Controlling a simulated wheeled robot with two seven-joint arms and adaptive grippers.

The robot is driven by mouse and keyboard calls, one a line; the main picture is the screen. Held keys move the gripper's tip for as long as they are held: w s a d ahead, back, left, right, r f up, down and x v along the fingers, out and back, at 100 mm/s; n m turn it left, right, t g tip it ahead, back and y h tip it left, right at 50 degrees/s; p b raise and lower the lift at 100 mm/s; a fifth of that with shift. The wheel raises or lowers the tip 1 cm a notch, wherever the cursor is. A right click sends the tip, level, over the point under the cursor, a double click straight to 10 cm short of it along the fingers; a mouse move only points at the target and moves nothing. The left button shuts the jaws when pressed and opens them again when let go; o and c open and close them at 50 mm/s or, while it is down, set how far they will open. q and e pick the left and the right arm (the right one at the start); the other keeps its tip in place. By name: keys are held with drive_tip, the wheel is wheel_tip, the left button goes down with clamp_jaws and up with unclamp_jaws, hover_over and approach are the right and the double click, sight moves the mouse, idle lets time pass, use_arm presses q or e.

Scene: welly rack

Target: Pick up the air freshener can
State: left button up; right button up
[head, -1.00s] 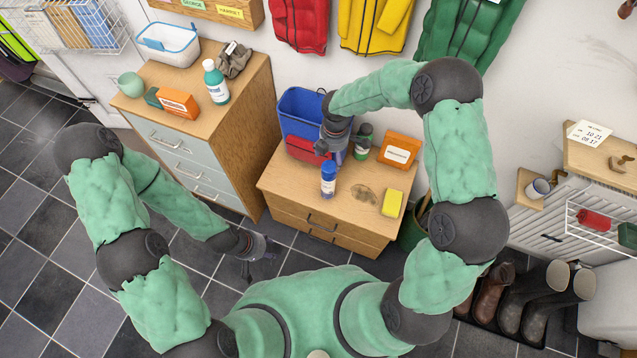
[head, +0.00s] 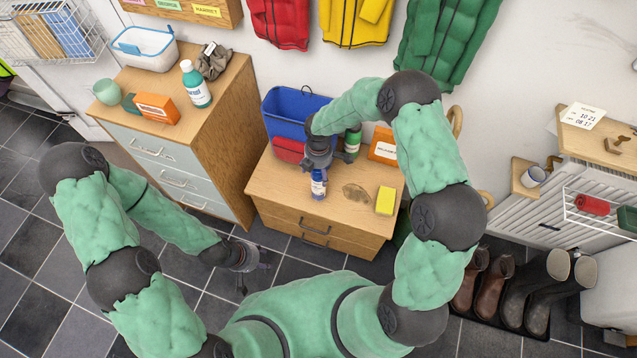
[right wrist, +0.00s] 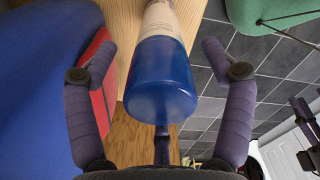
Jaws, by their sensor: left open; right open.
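The air freshener can (head: 318,185), with a blue cap and a pale label, stands on the low wooden drawer unit (head: 275,190) near its front edge. The gripper hides its top in the head view. My right gripper (head: 318,165) is open and right at the can's top. In the right wrist view, the can's blue cap (right wrist: 160,85) lies between the spread fingers of my right gripper (right wrist: 158,50), with a gap visible on both sides. My left gripper (head: 245,268) is open and empty, low over the floor left of the drawer unit.
A blue bin (head: 285,115) with a red box (head: 288,149) stands just behind my right gripper. A green bottle (head: 352,141), an orange box (head: 383,146) and a yellow sponge (head: 385,200) are to the right. A taller cabinet (head: 225,130) stands left.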

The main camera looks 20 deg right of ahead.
drive_tip(key=shift+f, duration=0.1)
drive_tip(key=shift+c, duration=0.3)
clamp_jaws()
